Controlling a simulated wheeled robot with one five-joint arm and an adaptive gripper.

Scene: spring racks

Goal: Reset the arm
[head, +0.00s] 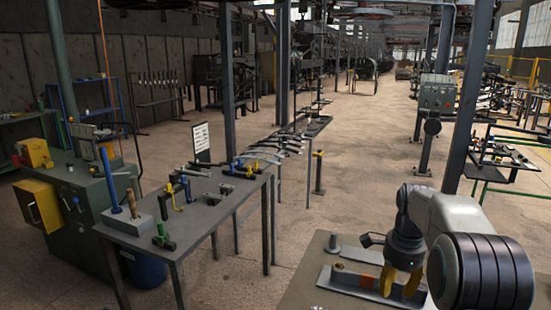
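My arm enters at the lower right and bends down over a grey table (310,285) in the head view. My gripper (399,288) has yellow fingers that point down, with their tips apart, and nothing shows between them. It is above or beside a metal tray (345,287) on that table. An orange-brown piece (367,281) lies in the tray just left of the fingers. My wrist and forearm hide the right part of the tray and table.
A workbench (160,240) with clamps, tools and a blue-handled tool (109,180) stands at left, beside a green machine (75,210). A dark column (470,95) rises behind my arm. The floor (350,185) between bench and column is mostly clear.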

